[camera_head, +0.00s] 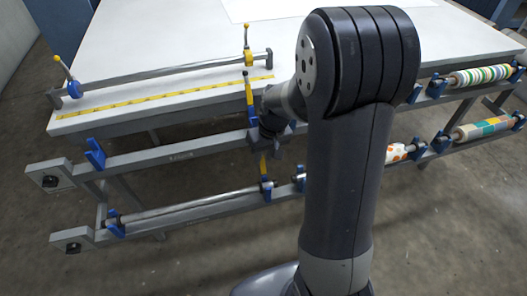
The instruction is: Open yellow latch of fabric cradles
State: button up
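My gripper (264,138) is a small dark shape at the front of the white table, beside the upper rail. My arm partly covers it, and its fingers are too small to tell open from shut. A yellow upright latch-like piece (249,92) with a dark tip stands just above my gripper, close to it or touching. Another yellow upright piece (263,164) shows just below my gripper, over a blue cradle (266,190) on the lower rail. More blue cradles stand at the left, on the upper rail (95,154) and the lower rail (115,224).
A metal bar (165,74) with yellow-knobbed levers lies along the white table (130,40), behind a yellow measuring strip (170,94). A bare roller (190,207) lies in the lower left cradles. Patterned fabric rolls (482,76) sit at right. My arm hides the middle.

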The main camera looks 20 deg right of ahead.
jog(key=shift+o, duration=0.7)
jog(key=shift+w, duration=0.1)
jog(key=shift+r, duration=0.3)
notch_tip(320, 180, up, 10)
jog(key=s+d, duration=0.1)
jog(key=shift+d+p, duration=0.25)
jog(key=shift+p, duration=0.05)
jog(key=shift+s, duration=0.1)
